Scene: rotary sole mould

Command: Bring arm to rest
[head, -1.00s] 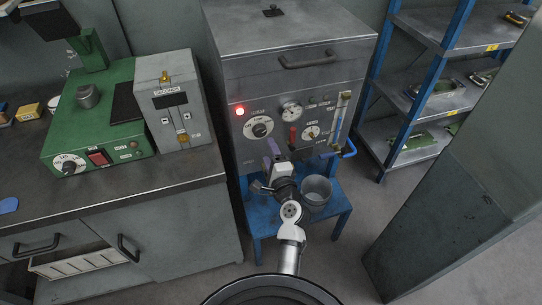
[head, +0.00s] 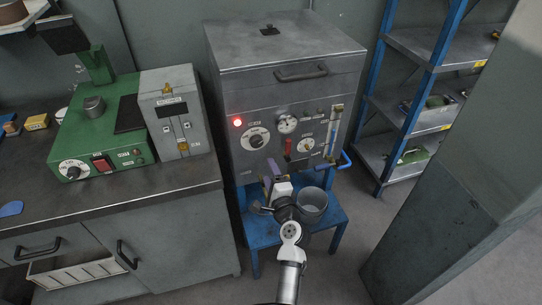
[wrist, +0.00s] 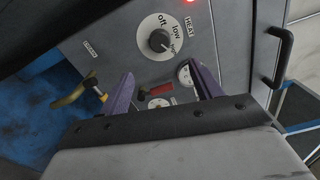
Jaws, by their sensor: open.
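My gripper (wrist: 160,92) shows in the wrist view with its two purple fingers spread apart and nothing between them. In the head view my gripper (head: 272,180) is in front of the lower part of the grey machine (head: 290,100), above the blue stand. The machine's front carries a heat dial (wrist: 160,41) marked off and low, a red handle (wrist: 156,89), gauges and a lit red lamp (head: 237,122). I cannot tell from these views whether the fingers touch the machine.
A grey bucket (head: 312,204) stands on the blue stand (head: 262,236) close to my arm. A bench (head: 100,194) with a green device (head: 97,150) and a grey box (head: 175,112) is at left. Blue-framed shelves (head: 430,128) and a grey pillar (head: 440,220) are at right.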

